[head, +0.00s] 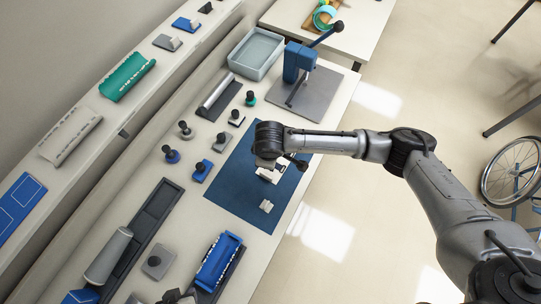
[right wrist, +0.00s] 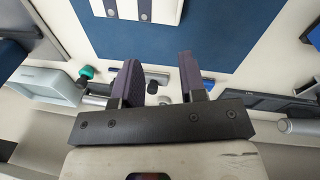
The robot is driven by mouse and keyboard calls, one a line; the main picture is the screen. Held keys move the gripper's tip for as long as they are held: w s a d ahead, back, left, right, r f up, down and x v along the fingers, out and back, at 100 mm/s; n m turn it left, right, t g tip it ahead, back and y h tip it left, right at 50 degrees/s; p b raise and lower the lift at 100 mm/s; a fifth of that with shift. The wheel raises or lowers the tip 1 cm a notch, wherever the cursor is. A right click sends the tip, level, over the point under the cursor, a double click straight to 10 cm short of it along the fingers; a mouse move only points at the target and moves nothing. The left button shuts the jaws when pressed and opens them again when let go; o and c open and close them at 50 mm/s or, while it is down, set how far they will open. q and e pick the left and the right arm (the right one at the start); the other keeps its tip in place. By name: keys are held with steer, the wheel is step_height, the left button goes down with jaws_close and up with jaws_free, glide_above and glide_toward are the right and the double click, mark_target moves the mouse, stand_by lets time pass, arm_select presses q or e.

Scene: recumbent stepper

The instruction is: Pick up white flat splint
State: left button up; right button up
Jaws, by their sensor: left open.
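A white flat piece (head: 270,174) lies on the blue mat (head: 234,183), partly hidden under my right wrist. It seems to be the white piece with dark slots and dots (right wrist: 130,8) at the top of the right wrist view. A pale, slightly curved splint (head: 70,137) lies on the shelf at the left; I cannot tell which is the named splint. My right gripper (right wrist: 157,75) has its dark fingers apart and empty, with the white piece beyond their tips.
A teal splint (head: 127,78) and a blue sheet (head: 18,206) lie on the shelf. The table holds a grey tray (head: 257,53), a blue press (head: 300,65), several black-knobbed tools, a grey roll (head: 108,256) and a blue holder (head: 218,262). A small pale block (head: 266,206) lies on the mat.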

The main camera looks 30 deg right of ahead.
mark_target(269, 177)
steer(key=f+m, duration=0.1)
steer(key=f, duration=0.4)
steer(key=f+m+g, duration=0.1)
steer(key=f, duration=0.3)
steer(key=s+f+m, duration=0.1)
steer(key=f, duration=0.4)
steer(key=shift+a+f+g+y+b, duration=0.3)
steer(key=shift+a+f+b, duration=0.05)
steer(key=shift+c, duration=0.3)
jaws_close()
